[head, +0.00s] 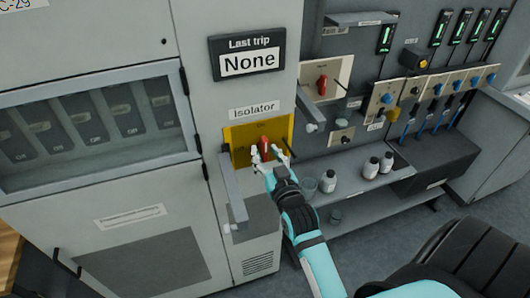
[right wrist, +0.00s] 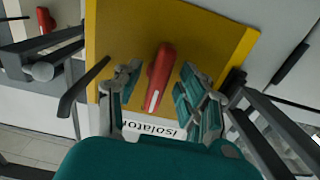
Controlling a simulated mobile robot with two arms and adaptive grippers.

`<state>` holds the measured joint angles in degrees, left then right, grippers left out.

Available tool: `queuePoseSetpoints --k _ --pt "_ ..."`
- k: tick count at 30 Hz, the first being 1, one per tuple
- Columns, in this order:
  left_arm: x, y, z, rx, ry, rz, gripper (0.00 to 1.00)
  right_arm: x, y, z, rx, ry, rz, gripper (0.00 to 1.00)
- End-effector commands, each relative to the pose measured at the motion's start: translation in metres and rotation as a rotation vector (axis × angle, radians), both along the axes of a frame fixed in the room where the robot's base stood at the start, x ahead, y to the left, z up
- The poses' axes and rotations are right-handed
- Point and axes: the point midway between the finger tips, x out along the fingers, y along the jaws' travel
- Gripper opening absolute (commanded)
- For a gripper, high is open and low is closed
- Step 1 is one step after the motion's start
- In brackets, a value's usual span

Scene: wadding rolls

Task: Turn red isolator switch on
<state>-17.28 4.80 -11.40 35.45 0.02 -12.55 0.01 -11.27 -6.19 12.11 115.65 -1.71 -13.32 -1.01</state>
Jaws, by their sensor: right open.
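The red isolator switch (head: 264,147) sits on a yellow plate (head: 236,133) under the "Isolator" label (head: 254,110). Its handle looks roughly upright in the head view. My right gripper (head: 269,156) is open in front of the plate, with its fingers on either side of the red handle. In the right wrist view the red handle (right wrist: 159,78) stands between the two spread fingers, with a gap visible on each side. The small marks on the plate are too blurred to read. My left gripper is not in view.
Another red switch (head: 322,85) is on a beige plate to the right. A shelf below it holds several bottles (head: 371,167). A "Last trip None" sign (head: 248,54) is above.

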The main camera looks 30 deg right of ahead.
Motion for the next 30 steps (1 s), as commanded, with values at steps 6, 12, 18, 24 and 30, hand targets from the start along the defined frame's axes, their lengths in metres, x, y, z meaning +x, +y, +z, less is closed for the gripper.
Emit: queuePoseSetpoints --k 6,12,18,24,30 --pt "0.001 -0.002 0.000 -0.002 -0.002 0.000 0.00 -0.038 0.009 -0.001 0.001 0.004 0.000 0.40" --pt "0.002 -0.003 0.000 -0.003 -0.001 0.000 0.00 -0.060 0.014 -0.001 0.002 0.003 0.000 0.40" --pt "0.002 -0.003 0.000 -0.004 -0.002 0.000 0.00 -0.064 0.015 -0.001 0.001 0.002 0.000 0.40" --pt "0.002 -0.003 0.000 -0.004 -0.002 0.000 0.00 -0.063 0.015 -0.001 0.001 0.002 0.000 0.40" --pt "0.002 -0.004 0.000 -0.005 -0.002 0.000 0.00 -0.063 0.015 -0.001 0.002 0.003 0.000 0.40"
